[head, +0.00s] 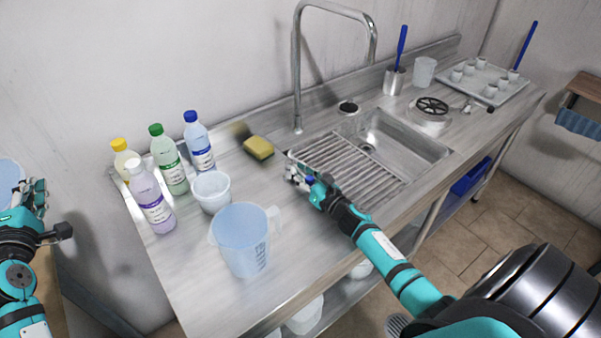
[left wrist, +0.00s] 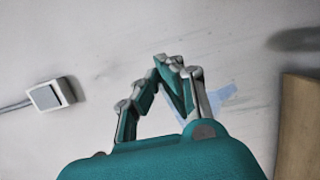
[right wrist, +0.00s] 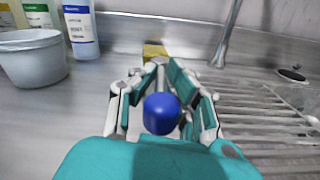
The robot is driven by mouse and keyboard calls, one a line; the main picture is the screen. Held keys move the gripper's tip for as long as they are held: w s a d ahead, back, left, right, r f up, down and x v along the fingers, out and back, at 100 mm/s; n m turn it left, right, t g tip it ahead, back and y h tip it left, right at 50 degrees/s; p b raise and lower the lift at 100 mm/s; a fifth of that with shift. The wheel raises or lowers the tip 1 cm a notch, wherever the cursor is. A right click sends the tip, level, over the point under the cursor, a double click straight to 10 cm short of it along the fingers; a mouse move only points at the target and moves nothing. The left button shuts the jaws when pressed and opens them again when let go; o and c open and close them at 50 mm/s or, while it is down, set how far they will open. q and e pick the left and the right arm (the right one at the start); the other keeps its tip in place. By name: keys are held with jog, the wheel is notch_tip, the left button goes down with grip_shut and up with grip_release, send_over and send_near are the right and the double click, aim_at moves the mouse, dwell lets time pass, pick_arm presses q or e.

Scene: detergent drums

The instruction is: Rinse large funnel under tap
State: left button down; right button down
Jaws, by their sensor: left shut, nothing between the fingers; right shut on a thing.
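The tap (head: 297,70) is a tall metal gooseneck behind the sink (head: 410,145); it also shows in the right wrist view (right wrist: 228,35). I cannot clearly identify a large funnel. A pale blue rounded thing (head: 9,180) at the head view's left edge is cut off, so I cannot tell what it is. My right gripper (head: 300,177) is over the counter, left of the ribbed drainer (head: 347,163), shut on a rounded blue thing (right wrist: 161,113).
A translucent jug (head: 241,245), a white tub (head: 211,192) and several bottles (head: 168,162) crowd the counter's left. A yellow sponge (head: 258,148) lies behind my right gripper. A metal holder with a brush (head: 394,80) and a cup tray (head: 490,80) stand at the back right.

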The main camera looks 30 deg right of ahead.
pick_arm(q)
jog(key=shift+f, duration=0.1)
jog(key=shift+f+b, duration=0.3)
jog(key=shift+b, duration=0.15)
pick_arm(e)
jog(key=shift+a+f+m+h, duration=0.15)
jog(key=shift+a+m+h, duration=0.15)
jog(key=shift+h, duration=0.1)
jog(key=m+h+b, duration=0.1)
jog(key=h, duration=0.1)
jog(key=a+m+h+b, duration=0.1)
jog(key=h+b, duration=0.1)
jog(key=shift+w+f+m, duration=0.1)
jog(key=shift+f+m, duration=0.05)
jog(key=shift+m, duration=0.25)
jog(key=shift+a+r+m+g+h+b, duration=0.15)
jog(key=shift+r+m+g+h+b, duration=0.2)
jog(key=shift+h+b, duration=0.35)
pick_arm(q)
notch_tip(320, 180, down, 4)
jog(key=shift+f, duration=0.1)
